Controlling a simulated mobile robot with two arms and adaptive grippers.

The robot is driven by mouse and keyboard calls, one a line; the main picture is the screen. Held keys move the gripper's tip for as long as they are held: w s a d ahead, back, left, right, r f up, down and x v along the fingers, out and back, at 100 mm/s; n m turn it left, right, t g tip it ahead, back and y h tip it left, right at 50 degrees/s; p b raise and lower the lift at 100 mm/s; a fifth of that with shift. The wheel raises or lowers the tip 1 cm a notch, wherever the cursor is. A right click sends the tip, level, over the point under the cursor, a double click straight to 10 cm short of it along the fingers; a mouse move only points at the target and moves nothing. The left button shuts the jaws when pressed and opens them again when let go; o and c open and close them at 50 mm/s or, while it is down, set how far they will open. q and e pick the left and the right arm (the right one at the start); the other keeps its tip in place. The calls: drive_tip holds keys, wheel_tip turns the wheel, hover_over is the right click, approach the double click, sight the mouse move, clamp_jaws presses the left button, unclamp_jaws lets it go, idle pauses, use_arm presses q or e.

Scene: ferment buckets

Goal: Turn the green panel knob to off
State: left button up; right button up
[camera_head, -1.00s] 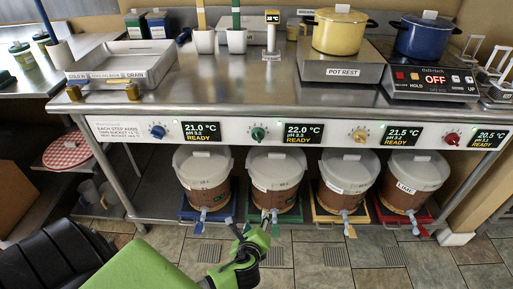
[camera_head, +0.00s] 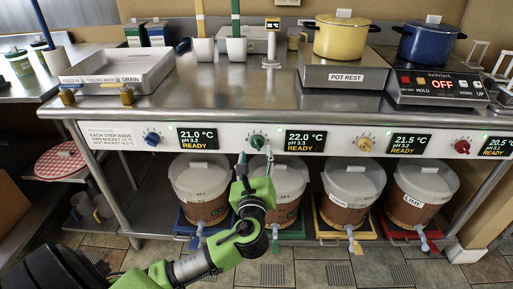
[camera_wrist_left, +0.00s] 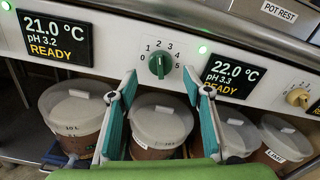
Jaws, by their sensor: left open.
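The green panel knob (camera_head: 257,142) sits on the white control panel between the 21.0 °C and 22.0 °C displays. In the left wrist view the green knob (camera_wrist_left: 160,65) has a dial marked with numbers around it, and its pointer stands roughly upright. My left gripper (camera_head: 255,158) is open just below the knob in the head view. In the left wrist view its two teal fingers (camera_wrist_left: 162,92) stand apart, one on each side below the knob, with nothing between them. My right gripper is not in view.
The panel (camera_head: 105,131) also carries a blue knob (camera_head: 152,139), a yellow knob (camera_head: 365,145) and a red knob (camera_head: 462,147). Lidded buckets (camera_head: 352,180) stand under the counter (camera_head: 215,95). Pots and a tray stand on top, above the panel.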

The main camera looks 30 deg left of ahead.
sight(256, 145)
use_arm(q)
drive_tip(key=x, duration=0.5)
drive_tip(key=shift+w, duration=0.15)
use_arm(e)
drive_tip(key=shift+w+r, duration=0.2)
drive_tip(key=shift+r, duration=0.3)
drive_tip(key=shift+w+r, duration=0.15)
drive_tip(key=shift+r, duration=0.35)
use_arm(q)
drive_tip(key=c, duration=1.1)
